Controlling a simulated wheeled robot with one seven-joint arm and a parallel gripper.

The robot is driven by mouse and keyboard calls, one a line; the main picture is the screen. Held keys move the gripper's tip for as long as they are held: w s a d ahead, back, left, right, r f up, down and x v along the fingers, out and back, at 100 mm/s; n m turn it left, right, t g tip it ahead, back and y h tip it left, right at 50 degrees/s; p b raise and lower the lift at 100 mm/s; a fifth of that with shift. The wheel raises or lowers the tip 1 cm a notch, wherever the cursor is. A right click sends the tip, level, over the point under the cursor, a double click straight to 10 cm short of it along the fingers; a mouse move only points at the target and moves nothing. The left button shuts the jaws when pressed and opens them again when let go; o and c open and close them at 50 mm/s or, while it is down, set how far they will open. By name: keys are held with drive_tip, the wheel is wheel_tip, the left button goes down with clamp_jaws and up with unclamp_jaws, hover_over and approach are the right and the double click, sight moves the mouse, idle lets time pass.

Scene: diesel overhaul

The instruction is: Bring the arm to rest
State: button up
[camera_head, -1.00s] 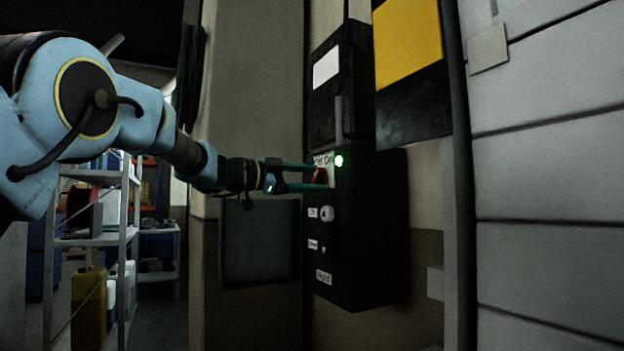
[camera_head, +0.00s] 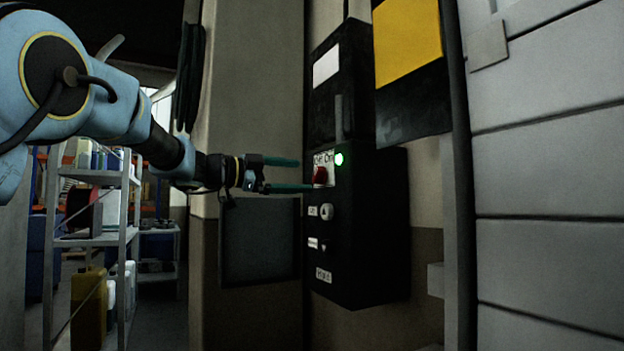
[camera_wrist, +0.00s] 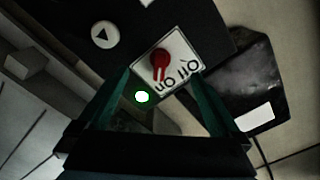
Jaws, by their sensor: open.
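My gripper (camera_head: 304,175) is open and empty, with its two green fingers apart, pointing at the black control box (camera_head: 368,225) on the wall. The red switch (camera_head: 320,175) sits on a white label plate on the box, just beyond the fingertips. In the wrist view, the red switch (camera_wrist: 160,60) shows between the two fingers (camera_wrist: 165,95), apart from both. A green lamp (camera_head: 339,159) is lit beside the switch; it also shows in the wrist view (camera_wrist: 142,97). My arm reaches in from the left.
Below the switch is a white round knob (camera_head: 327,212). A grey panelled wall (camera_head: 550,180) stands at right. A metal shelf (camera_head: 98,240) with containers stands at left, behind my arm. A beige pillar (camera_head: 245,120) is behind my gripper. The space left of the box front is open.

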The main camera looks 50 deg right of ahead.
drive_tip(key=v, duration=0.2)
drive_tip(key=shift+w+a, duration=0.1)
drive_tip(key=shift+a, duration=0.2)
drive_tip(key=shift+w, duration=0.1)
